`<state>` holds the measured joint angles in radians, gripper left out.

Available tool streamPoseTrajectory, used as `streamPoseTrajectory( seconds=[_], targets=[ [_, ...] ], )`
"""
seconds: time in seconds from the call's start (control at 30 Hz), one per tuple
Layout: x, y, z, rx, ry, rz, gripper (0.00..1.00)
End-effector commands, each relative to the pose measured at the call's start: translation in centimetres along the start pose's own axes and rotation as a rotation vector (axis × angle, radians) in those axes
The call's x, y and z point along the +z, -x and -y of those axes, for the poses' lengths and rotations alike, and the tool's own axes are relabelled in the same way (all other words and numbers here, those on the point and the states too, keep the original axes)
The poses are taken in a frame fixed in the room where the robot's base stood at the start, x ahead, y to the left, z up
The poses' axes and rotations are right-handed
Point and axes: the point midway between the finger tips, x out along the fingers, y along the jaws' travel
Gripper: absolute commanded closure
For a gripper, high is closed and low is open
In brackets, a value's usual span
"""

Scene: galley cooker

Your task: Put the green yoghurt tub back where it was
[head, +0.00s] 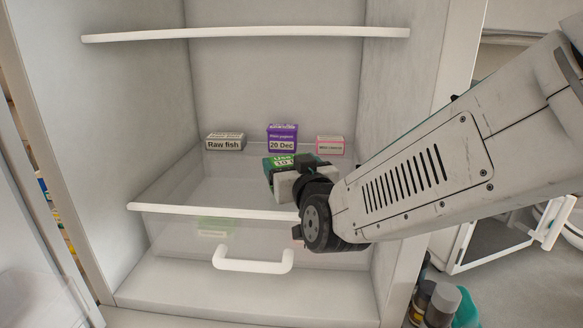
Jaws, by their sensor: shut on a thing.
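The green yoghurt tub (279,161) is in my gripper, in the head view. Its top shows a white label reading "Use" and part of a date. My gripper (290,176) is shut on it, and the dark fingers and wrist hide much of its side and base. The tub is over the clear-topped drawer inside the white cabinet, in front of the back row of items. I cannot tell whether it touches the surface below.
On the glass shelf at the back stand a "Raw fish" box (225,142), a purple "20 Dec" tub (282,138) and a small pink-edged box (330,145). A white shelf (245,34) is above. The drawer handle (253,261) is below. Bottles (441,304) stand at lower right.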

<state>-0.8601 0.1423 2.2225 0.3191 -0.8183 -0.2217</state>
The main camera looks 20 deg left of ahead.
Motion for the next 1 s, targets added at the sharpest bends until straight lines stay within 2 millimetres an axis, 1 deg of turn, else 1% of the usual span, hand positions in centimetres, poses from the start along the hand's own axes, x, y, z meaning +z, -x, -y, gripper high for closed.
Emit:
streamPoseTrajectory(
  seconds=[0.03, 0.07, 0.27, 0.4, 0.43, 0.5, 0.73, 0.83, 0.93, 1.0],
  targets=[
    [0.6, 0.0, 0.0, 0.000, 0.000, 0.000, 0.57],
    [0.7, 0.0, 0.0, 0.000, 0.000, -0.001, 0.57],
    [0.7, 0.0, 0.0, 0.000, -0.001, -0.003, 0.57],
    [1.0, 0.0, 0.0, 0.000, 0.000, -0.002, 0.57],
    [1.0, 0.0, 0.0, 0.000, 0.000, -0.002, 0.17],
    [1.0, 0.0, 0.0, 0.000, -0.001, -0.002, 0.01],
    [1.0, 0.0, 0.0, 0.001, -0.001, -0.002, 0.01],
    [0.7, 0.0, 0.0, 0.000, -0.001, -0.003, 0.01],
    [0.7, 1.1, 0.0, 0.000, -0.001, -0.002, 0.01],
    [0.6, 2.3, 0.0, 0.000, -0.001, -0.003, 0.01]
  ],
)
